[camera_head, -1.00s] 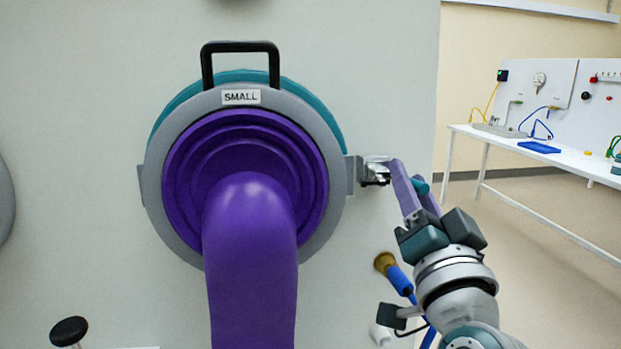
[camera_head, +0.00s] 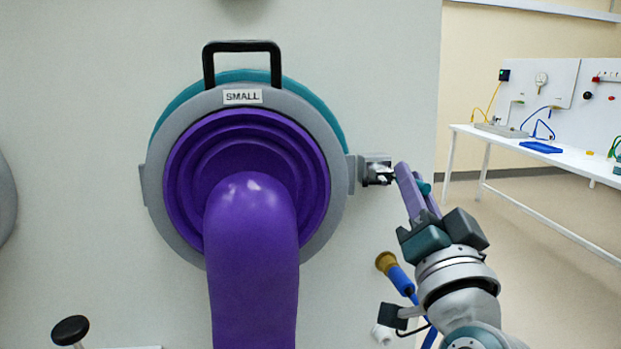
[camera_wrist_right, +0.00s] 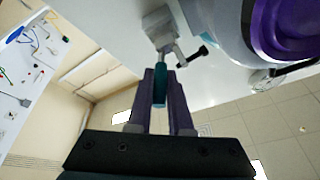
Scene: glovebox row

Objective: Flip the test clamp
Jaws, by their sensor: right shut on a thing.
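The test clamp (camera_head: 377,170) is a small grey metal fitting at the right edge of the round glove port marked SMALL (camera_head: 242,96). Its teal handle (camera_wrist_right: 159,88) shows between my fingers in the right wrist view, with the clamp's grey body (camera_wrist_right: 160,28) beyond the fingertips. My right gripper (camera_head: 412,178) has purple fingers and is shut on the teal handle, just right of the clamp. The fingers hide part of the handle in the head view. My left gripper is not in view.
A purple glove sleeve (camera_head: 250,260) hangs from the port, under a black carry handle (camera_head: 240,47). A blue tool with a brass end (camera_head: 387,262) is below my right gripper. A white bench (camera_head: 560,160) stands further back at the right, with open floor before it.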

